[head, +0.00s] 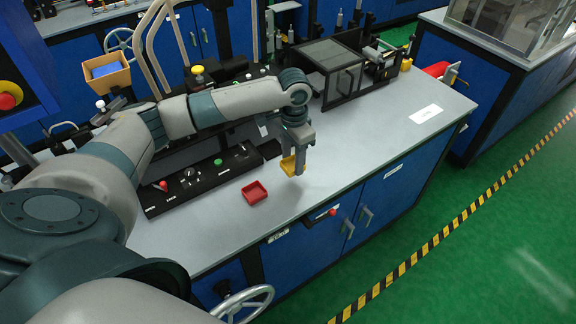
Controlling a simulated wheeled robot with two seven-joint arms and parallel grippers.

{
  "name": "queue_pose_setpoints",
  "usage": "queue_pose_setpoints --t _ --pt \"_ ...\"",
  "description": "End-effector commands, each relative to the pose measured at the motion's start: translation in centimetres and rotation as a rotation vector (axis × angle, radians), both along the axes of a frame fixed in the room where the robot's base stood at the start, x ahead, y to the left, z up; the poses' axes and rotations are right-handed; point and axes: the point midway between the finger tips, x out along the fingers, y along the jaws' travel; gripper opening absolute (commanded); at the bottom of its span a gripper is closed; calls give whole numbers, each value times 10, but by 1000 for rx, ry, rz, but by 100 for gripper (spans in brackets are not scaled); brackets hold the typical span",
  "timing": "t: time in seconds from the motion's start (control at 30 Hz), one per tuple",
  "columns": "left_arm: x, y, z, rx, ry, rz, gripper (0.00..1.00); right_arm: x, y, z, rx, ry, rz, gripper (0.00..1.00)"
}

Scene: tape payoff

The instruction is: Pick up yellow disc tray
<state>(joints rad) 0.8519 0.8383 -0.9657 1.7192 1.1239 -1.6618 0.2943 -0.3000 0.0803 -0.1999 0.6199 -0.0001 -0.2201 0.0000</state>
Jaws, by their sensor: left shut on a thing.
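The yellow disc tray (287,166) is in the head view, near the middle of the grey worktop, tilted in the jaws of my left gripper (299,168). My left gripper points down and is shut on the tray. The gripper covers part of the tray. The tray seems to hang just above the worktop, but the exact gap is hard to tell. My right gripper is not in view.
A red tray (255,192) lies on the worktop (330,200) left of the gripper. A black control panel (203,178) with knobs stands behind it. A black-framed box (343,75) stands at the back. The worktop's right part is mostly clear around a white label (426,114).

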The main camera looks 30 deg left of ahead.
Motion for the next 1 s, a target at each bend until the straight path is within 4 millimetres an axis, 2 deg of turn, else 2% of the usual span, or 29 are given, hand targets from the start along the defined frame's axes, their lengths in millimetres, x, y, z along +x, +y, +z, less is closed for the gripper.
queue_pose_setpoints --t 0.03,0.3,0.5,0.7,1.0 --pt "-1 -11 4 -2 -5 -6 22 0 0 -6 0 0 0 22" --pt "-11 -61 35 -2 -5 -4 22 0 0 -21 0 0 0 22" --pt "-17 -85 51 -1 -3 -2 22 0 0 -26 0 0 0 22" --pt "-19 -95 59 0 -2 0 22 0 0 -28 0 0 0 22" --pt "-20 -95 59 1 -1 1 22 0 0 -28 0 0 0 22"
